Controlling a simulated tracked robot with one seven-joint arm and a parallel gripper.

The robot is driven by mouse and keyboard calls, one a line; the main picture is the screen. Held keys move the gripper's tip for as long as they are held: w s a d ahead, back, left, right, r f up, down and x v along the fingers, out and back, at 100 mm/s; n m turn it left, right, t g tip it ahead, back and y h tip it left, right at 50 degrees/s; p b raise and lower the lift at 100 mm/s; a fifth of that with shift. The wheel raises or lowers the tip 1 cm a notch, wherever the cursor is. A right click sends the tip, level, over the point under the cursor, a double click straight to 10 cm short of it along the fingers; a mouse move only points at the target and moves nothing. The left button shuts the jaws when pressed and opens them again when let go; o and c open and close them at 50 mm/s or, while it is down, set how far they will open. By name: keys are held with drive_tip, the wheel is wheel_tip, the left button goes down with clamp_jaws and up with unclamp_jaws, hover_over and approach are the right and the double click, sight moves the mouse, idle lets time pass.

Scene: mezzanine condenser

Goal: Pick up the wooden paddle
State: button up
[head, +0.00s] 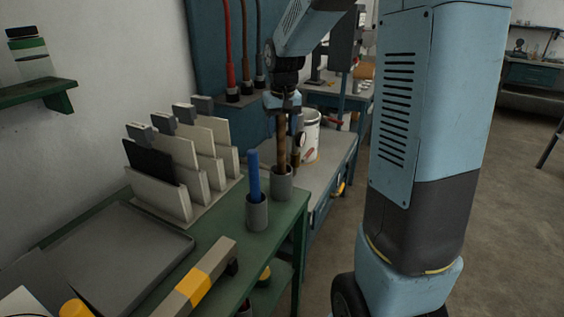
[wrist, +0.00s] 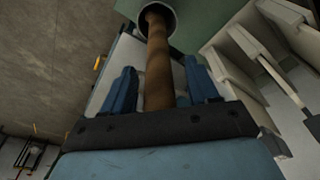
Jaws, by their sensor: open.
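The wooden paddle shows as a brown shaft (head: 281,152) standing nearly upright in a grey cup (head: 281,184) at the right edge of the green bench. Its lower end is hidden in the cup. My gripper (head: 284,108) is above the cup, at the top of the shaft. In the wrist view, the brown shaft (wrist: 158,62) runs between the two blue fingers of my gripper (wrist: 160,84) and down into the round cup mouth (wrist: 171,12). The fingers are open on either side of the shaft, with a visible gap.
A second grey cup (head: 257,213) with a blue rod (head: 254,172) stands nearby on the green bench (head: 218,222). A rack of pale panels (head: 160,190) stands to the left. A white bucket (head: 310,136) stands behind on a grey worktop. A grey tray (head: 118,260) lies front left.

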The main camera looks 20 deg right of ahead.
drive_tip(key=shift+f, duration=0.1)
drive_tip(key=c, duration=1)
clamp_jaws()
